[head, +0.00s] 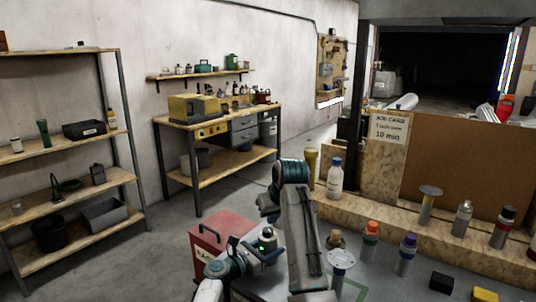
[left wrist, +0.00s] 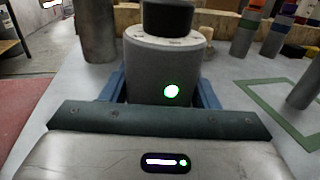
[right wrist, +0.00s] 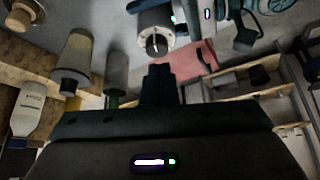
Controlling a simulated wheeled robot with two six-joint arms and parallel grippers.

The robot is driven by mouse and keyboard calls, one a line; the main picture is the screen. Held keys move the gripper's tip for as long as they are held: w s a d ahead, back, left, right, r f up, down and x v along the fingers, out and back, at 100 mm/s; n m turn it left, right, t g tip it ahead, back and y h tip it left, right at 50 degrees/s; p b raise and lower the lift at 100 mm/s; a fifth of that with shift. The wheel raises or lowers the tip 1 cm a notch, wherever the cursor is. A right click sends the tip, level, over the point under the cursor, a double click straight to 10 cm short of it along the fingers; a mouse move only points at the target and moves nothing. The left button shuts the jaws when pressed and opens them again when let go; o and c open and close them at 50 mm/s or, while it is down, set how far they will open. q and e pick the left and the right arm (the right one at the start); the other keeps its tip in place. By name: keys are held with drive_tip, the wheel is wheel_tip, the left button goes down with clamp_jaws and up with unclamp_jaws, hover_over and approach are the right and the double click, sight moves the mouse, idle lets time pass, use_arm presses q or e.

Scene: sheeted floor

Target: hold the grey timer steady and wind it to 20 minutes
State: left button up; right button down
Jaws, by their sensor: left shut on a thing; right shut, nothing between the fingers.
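The grey timer (head: 267,242) stands upright on the grey bench top, a short cylinder with a dark knob (left wrist: 168,18) on top and a lit green-edged spot on its side. My left gripper (left wrist: 160,92) is shut around its body, with a blue finger on each side. In the right wrist view the timer (right wrist: 155,42) shows its round top with a pale line across the knob. My right gripper (right wrist: 158,75) is shut and empty, its fingertips pointing towards the timer but apart from it. The scale's numbers are too small to read.
A red box (head: 222,232) stands left of the timer. Several capped bottles, such as an orange-capped one (head: 370,240), stand to the right. A green outline (head: 352,291) marks the bench. A job card (head: 390,128) on the board reads "10 min".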

drive_tip(key=shift+w+d+f, duration=0.1)
drive_tip(key=shift+d+f, duration=0.05)
drive_tip(key=shift+f, duration=1.4)
drive_tip(key=shift+w+d+f, duration=0.1)
drive_tip(key=shift+d+f, duration=0.05)
drive_tip(key=shift+f, duration=1.35)
drive_tip(key=shift+w+a, duration=0.15)
drive_tip(key=shift+w, duration=0.15)
drive_tip(key=shift+s+a, duration=0.1)
drive_tip(key=shift+a, duration=0.15)
drive_tip(key=shift+s, duration=0.15)
drive_tip(key=shift+s+d, duration=0.15)
drive_tip(key=shift+s, duration=0.1)
wheel_tip(320, 180, up, 6)
